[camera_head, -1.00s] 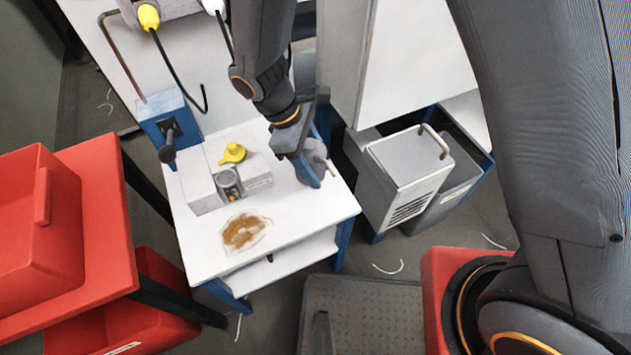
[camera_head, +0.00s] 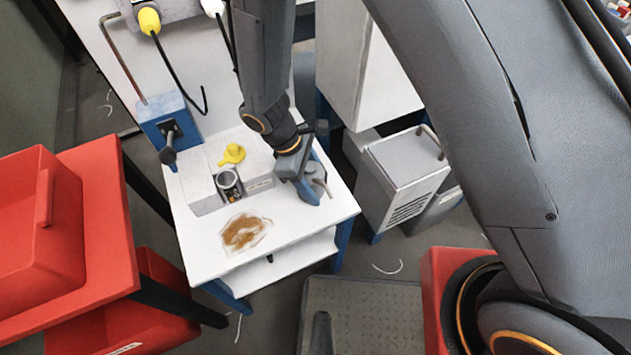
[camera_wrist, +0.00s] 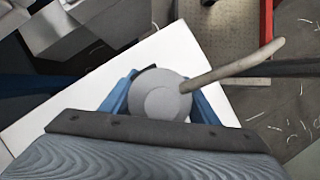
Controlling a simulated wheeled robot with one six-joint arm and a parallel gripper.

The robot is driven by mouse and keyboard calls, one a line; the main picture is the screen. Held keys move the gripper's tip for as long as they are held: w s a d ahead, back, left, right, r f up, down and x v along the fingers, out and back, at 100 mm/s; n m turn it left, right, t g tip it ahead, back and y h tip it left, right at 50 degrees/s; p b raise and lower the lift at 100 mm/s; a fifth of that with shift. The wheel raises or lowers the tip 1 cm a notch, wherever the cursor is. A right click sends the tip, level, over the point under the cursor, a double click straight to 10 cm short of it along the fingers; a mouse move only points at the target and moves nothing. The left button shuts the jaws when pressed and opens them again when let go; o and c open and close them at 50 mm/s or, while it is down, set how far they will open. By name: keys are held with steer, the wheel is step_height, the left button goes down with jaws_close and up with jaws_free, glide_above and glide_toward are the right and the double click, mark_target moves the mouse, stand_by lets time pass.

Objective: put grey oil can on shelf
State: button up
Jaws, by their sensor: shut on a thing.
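The grey oil can (camera_head: 318,181) stands at the right part of the small white table, mostly hidden behind my gripper in the head view. In the wrist view the grey oil can (camera_wrist: 160,95) shows from above, round, with a long spout pointing to the upper right. My gripper (camera_head: 318,187) is over it, with blue fingers on both sides of the can; the wrist view also shows the fingers (camera_wrist: 163,100) shut on it. I cannot tell whether the can touches the table top. A lower white shelf (camera_head: 285,262) shows under the table top.
On the white table (camera_head: 205,240) are a grey block unit with a yellow cap (camera_head: 233,153) and a brown stain (camera_head: 243,232). A blue box with a black knob (camera_head: 168,130) stands behind. A grey cabinet (camera_head: 405,165) is to the right, red bins (camera_head: 45,225) to the left.

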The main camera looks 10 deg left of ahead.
steer(key=shift+f, duration=0.15)
steer(key=o, duration=1.3)
steer(key=b+v, duration=0.1)
steer(key=v, duration=1.1)
steer(key=shift+r, duration=0.25)
steer(key=shift+d, duration=0.1)
